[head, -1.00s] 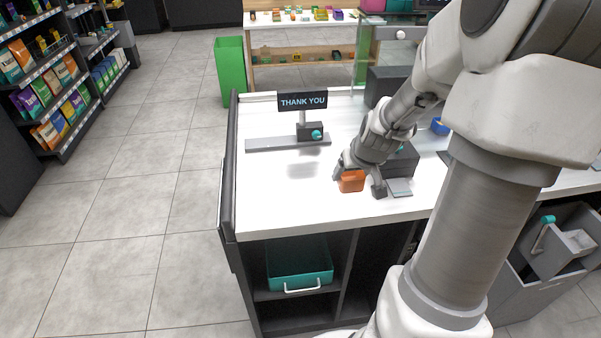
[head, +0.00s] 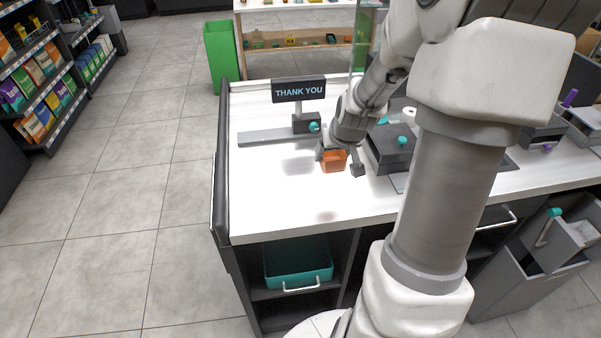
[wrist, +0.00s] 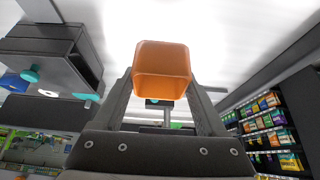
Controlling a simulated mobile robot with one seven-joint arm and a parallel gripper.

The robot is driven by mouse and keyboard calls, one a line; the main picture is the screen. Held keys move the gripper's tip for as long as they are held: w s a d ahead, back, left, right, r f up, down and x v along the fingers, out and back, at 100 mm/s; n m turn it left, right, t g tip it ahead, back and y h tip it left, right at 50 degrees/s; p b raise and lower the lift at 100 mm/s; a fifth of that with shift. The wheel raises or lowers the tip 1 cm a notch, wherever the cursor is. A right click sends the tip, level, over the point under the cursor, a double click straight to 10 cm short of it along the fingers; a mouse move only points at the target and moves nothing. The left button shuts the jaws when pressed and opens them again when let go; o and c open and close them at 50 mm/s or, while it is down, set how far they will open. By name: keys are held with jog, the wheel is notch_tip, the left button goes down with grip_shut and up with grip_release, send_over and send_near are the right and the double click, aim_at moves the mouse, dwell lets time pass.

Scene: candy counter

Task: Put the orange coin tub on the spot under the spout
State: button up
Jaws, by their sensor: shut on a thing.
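The orange coin tub (head: 334,161) is held between the two fingers of my gripper (head: 340,164) over the white counter (head: 275,190). In the wrist view the tub (wrist: 162,72) sits between the dark fingers, with a finger along each side. It appears to be off the counter, with a soft dark patch on the white top nearer the front edge. A dark grey box with a teal knob (head: 392,146) stands just right of my gripper, partly hidden by my arm. I cannot make out a spout or a marked spot clearly.
A "THANK YOU" sign (head: 299,90) stands behind on the counter, with a long grey bar (head: 266,138) before it. A teal bin (head: 298,264) sits on the shelf below. The counter's front left is clear. A green bin (head: 221,55) stands on the floor behind.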

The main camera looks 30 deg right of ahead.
jog(key=w+a+f, duration=0.1)
jog(key=w, duration=0.1)
jog(key=w+a+f, duration=0.4)
jog(key=shift+w+a, duration=0.2)
jog(key=shift+a, duration=0.05)
jog(key=shift+f, duration=2.05)
jog(key=shift+f+b, duration=0.1)
jog(key=shift+b, duration=0.3)
jog(key=o, duration=1.1)
jog(key=shift+c, duration=0.2)
jog(key=o, duration=0.4)
jog(key=shift+c, duration=0.2)
